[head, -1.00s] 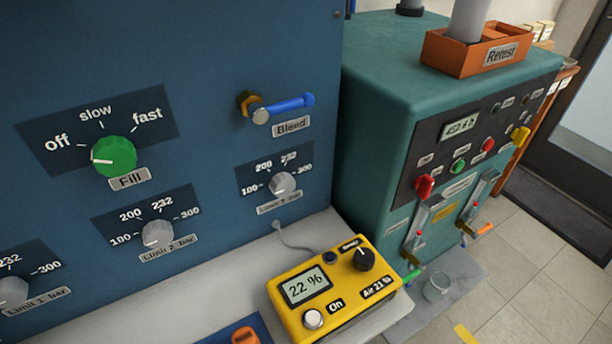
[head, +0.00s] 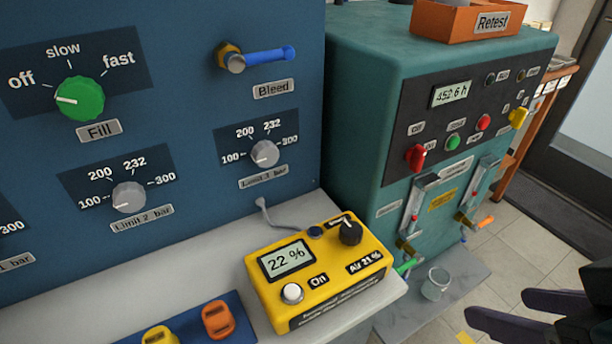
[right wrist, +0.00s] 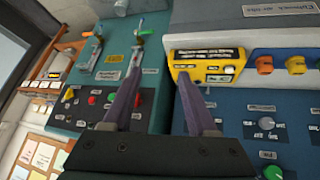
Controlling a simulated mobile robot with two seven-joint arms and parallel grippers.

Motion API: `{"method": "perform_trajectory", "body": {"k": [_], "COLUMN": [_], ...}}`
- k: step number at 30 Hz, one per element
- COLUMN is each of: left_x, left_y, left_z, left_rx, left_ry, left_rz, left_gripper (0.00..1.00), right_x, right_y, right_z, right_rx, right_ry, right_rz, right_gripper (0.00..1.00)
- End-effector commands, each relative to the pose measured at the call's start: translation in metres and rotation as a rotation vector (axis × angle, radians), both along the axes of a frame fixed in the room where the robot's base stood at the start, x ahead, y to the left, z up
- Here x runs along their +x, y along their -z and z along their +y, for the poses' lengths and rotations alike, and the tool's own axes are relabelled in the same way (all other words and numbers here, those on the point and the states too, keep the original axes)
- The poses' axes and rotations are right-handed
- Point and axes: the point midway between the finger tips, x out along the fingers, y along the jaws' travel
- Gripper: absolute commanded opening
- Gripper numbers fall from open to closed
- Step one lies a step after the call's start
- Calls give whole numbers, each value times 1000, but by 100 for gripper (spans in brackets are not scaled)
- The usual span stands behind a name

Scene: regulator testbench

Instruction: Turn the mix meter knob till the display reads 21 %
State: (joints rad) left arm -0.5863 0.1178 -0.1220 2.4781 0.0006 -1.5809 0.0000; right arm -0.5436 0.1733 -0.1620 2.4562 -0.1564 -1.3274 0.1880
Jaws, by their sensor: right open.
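The yellow mix meter (head: 318,285) sits on the light bench ledge below the blue panel. Its display (head: 286,260) reads 22 %. Its black knob (head: 350,232) is at the upper right of its top face, above a label "Air 21 %". A white button (head: 292,293) is beside the label "On". My right gripper (head: 515,312) is open and empty at the lower right, well apart from the meter. In the right wrist view its two purple fingers (right wrist: 158,95) are spread, with the yellow meter (right wrist: 208,62) beyond them. My left gripper is out of view.
The blue panel carries a green Fill knob (head: 80,99), grey limit knobs and a blue Bleed lever (head: 270,56). A teal machine (head: 362,100) stands right of the meter. A glass beaker (head: 435,284) stands low beside the ledge. Orange (head: 218,320) and yellow parts lie left of the meter.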

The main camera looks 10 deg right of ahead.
Motion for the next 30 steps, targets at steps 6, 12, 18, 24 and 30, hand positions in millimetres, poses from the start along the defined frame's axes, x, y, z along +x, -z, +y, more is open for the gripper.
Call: {"method": "perform_trajectory", "body": {"k": [6,12,18,24,30], "left_x": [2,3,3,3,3], "left_y": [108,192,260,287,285], "left_z": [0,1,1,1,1], "left_rx": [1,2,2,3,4], "left_ry": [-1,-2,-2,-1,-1], "left_rz": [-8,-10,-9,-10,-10], "left_gripper": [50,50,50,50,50], "right_x": [51,88,103,105,113], "right_y": [67,100,123,127,122], "right_z": [-5,7,33,52,57], "right_rx": [-5,41,119,173,183], "right_ry": [48,15,-84,-163,-178], "right_rz": [-309,-611,-844,-951,-967], "right_gripper": [76,76,76,76,76]}}
